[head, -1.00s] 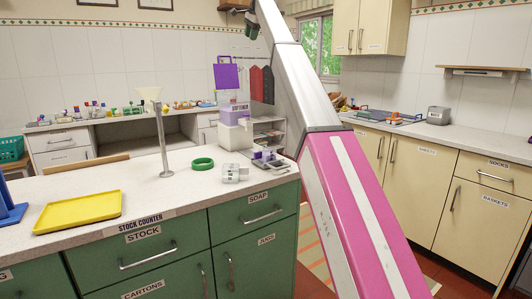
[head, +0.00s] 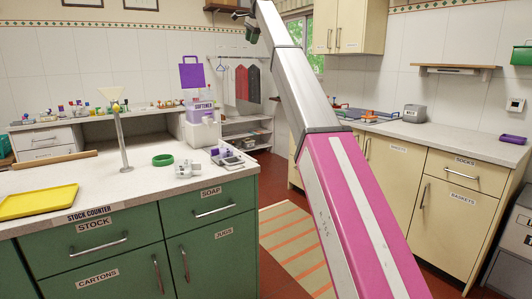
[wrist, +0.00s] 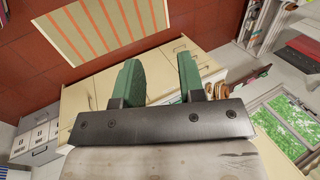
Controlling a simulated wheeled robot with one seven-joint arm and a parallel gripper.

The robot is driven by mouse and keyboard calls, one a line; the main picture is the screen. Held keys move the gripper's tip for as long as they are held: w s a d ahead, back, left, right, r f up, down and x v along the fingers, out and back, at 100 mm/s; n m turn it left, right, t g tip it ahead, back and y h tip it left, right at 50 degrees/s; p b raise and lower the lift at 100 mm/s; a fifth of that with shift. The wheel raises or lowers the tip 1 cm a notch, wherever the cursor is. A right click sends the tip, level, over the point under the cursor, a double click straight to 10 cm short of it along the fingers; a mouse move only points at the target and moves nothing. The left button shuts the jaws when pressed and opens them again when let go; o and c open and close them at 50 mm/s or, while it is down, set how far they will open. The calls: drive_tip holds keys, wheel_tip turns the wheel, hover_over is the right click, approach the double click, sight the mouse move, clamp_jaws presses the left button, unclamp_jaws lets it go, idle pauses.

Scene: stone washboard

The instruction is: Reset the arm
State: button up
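My gripper (wrist: 159,78) shows in the wrist view with its two green fingers spread apart and nothing between them. Its dark mounting bar runs across the lower middle of that view. In the head view my arm rises as a pink and grey link from the bottom right to the top. The gripper end (head: 250,28) is small at the top there, raised well above the counters and touching nothing that I can see.
The stock counter (head: 150,189) stands at the left with a yellow tray (head: 38,201), a green ring (head: 162,160) and a softener dispenser (head: 201,122). Cream cupboards (head: 415,185) line the right. The floor around the striped rug (head: 293,240) is clear.

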drive_tip(key=s+d+f+n+g, duration=0.15)
drive_tip(key=s+d+f, duration=0.35)
drive_tip(key=f, duration=1.3)
drive_tip(key=s+d+f+n+h, duration=0.15)
drive_tip(key=s+d+f, duration=0.35)
drive_tip(key=f, duration=1.4)
drive_tip(key=s+d+f+n, duration=0.2)
drive_tip(key=s+d+f, duration=0.25)
drive_tip(key=f, duration=1.35)
drive_tip(key=s+d+f+n, duration=0.2)
drive_tip(key=s+d+f, duration=0.1)
drive_tip(key=s+f, duration=0.7)
drive_tip(key=s+d+f+n+g, duration=0.1)
drive_tip(key=s+d+f, duration=0.3)
drive_tip(key=s+f, duration=0.6)
drive_tip(key=s+d+f+n+g+h, duration=0.1)
drive_tip(key=s+d+f+n, duration=0.2)
drive_tip(key=s+f, duration=0.7)
drive_tip(key=s+d, duration=0.1)
drive_tip(key=s, duration=0.7)
drive_tip(key=shift+f, duration=0.35)
